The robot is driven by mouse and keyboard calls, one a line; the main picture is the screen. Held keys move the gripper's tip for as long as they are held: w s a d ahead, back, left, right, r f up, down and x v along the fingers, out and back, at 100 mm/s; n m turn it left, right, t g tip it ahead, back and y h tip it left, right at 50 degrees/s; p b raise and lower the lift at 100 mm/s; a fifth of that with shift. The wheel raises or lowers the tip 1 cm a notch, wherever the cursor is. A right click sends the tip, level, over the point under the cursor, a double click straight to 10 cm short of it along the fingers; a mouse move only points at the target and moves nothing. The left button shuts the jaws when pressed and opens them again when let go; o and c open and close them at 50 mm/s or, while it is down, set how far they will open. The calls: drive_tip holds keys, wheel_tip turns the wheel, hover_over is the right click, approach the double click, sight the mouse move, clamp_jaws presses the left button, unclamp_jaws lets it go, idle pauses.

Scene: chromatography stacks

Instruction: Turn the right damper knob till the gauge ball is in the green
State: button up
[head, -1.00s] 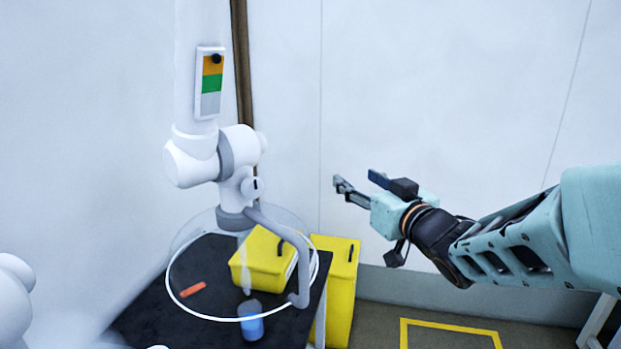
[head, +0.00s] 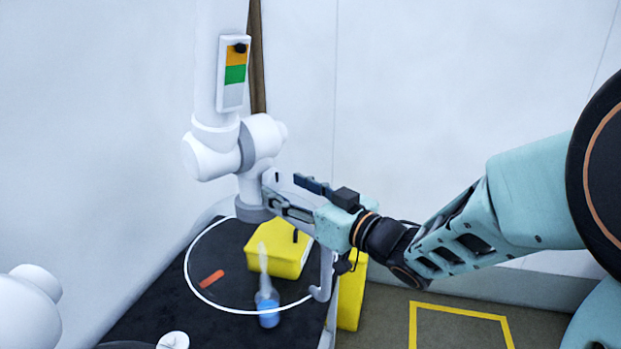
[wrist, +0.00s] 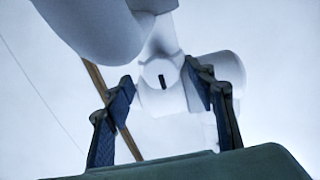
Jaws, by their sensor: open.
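The gauge (head: 233,75) is a white plate with orange, green and grey bands on the white extraction arm's upright tube. Its black ball (head: 240,48) sits at the top, in the orange band, above the green band (head: 235,74). The white damper knob (wrist: 155,73) with a black mark shows in the wrist view, between and beyond my fingertips. My gripper (head: 280,190) is open at the arm's lower joint and largely hides the knob in the head view. In the wrist view its fingers (wrist: 160,84) lie either side of the knob; I cannot tell whether they touch it.
Below are a black table (head: 150,300), a yellow box (head: 275,262), an orange-red item (head: 211,278) and a bottle with blue contents (head: 268,318). A clear hood with a white rim (head: 190,285) hangs over them. Another white arm (head: 25,310) stands at lower left. The right wall side is clear.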

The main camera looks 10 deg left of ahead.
drive_tip(key=shift+x, duration=1.1)
drive_tip(key=c, duration=1.2)
drive_tip(key=shift+o, duration=0.2)
drive_tip(key=m+p, duration=0.2)
drive_tip(key=m, duration=0.1)
drive_tip(key=shift+r, duration=0.2)
drive_tip(key=shift+f+m+p, duration=0.15)
drive_tip(key=shift+m+p, duration=0.45)
drive_tip(key=shift+m, duration=0.4)
drive_tip(key=o, duration=1.2)
drive_tip(key=shift+c, duration=0.2)
